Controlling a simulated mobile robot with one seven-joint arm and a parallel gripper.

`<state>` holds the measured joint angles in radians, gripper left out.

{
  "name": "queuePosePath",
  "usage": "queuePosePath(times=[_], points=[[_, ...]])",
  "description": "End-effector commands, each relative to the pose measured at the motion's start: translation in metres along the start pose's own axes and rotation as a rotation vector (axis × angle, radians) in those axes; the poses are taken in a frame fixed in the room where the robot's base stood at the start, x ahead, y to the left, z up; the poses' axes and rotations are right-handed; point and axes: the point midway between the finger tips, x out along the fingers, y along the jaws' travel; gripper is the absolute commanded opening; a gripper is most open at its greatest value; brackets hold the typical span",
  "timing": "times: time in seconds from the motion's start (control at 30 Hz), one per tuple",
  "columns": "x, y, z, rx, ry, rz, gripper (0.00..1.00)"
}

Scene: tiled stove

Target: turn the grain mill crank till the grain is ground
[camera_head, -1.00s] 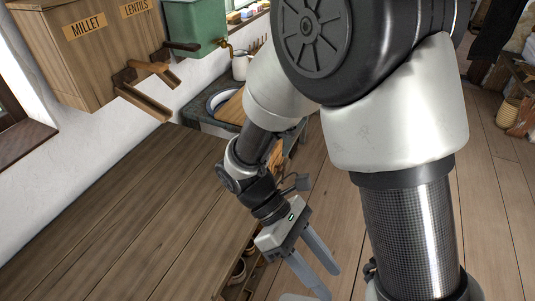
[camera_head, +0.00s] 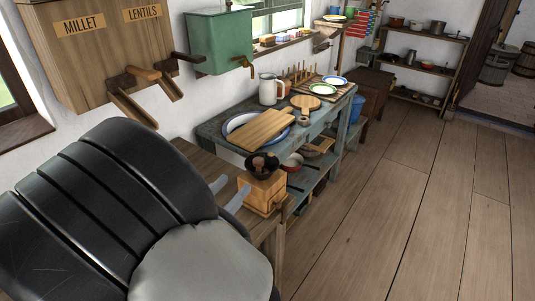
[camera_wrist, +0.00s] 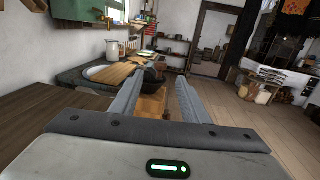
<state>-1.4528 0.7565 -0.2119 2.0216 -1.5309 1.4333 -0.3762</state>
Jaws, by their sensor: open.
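The grain mill (camera_head: 262,193) is a light wooden box with a dark bowl-shaped hopper (camera_head: 261,163) on top.
A blue-grey table behind the mill holds a cutting board (camera_head: 257,134), a white jug (camera_head: 268,89) and plates. Wooden dispensers (camera_head: 110,45) and a green tank (camera_head: 220,41) hang on the wall. The floor to the right is clear.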

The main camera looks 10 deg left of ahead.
Motion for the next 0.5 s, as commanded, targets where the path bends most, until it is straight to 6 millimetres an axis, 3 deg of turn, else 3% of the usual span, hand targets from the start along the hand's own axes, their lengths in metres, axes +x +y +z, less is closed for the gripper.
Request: queuePosePath(times=[0.5], points=[[0.108, -0.003, -0.001, 0.0, 0.0, -0.009, 0.42]])
